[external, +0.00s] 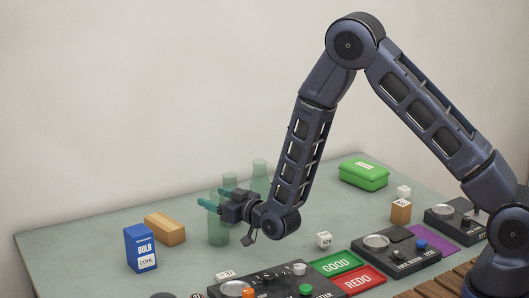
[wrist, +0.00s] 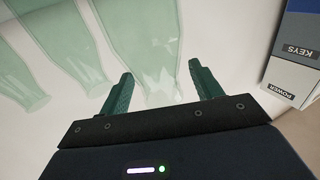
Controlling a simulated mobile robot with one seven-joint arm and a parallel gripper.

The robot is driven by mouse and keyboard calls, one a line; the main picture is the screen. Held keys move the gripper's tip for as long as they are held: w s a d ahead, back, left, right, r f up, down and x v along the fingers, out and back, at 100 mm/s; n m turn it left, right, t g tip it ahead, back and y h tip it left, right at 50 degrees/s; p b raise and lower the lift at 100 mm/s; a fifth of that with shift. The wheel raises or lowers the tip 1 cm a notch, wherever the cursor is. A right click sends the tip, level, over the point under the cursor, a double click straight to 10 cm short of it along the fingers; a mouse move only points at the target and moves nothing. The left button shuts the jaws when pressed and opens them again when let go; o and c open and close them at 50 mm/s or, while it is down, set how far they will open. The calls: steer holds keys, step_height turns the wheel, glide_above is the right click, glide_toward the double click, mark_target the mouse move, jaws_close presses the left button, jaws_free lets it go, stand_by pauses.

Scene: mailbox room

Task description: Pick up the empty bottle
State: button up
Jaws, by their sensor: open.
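Several clear green bottles stand close together on the table. In the wrist view one bottle (wrist: 150,45) with a pale star mark lies between the fingers of my gripper (wrist: 161,70), apart from both as far as I can see. Two more bottles, a middle one (wrist: 75,45) and an outer one (wrist: 18,75), are to its left. In the external view my gripper (external: 215,198) is open and level with a front bottle (external: 218,233); another bottle (external: 260,178) stands behind. I cannot tell which bottle is empty; all look see-through.
A blue bulb box (external: 140,248) and a tan block (external: 164,229) stand left of the bottles. A green case (external: 364,174) is at the back right. A white die (external: 324,240), GOOD (external: 335,265) and REDO (external: 358,281) trays, and black control panels (external: 398,252) lie right and in front.

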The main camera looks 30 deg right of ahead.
jaws_close()
steer(key=shift+r, duration=0.1)
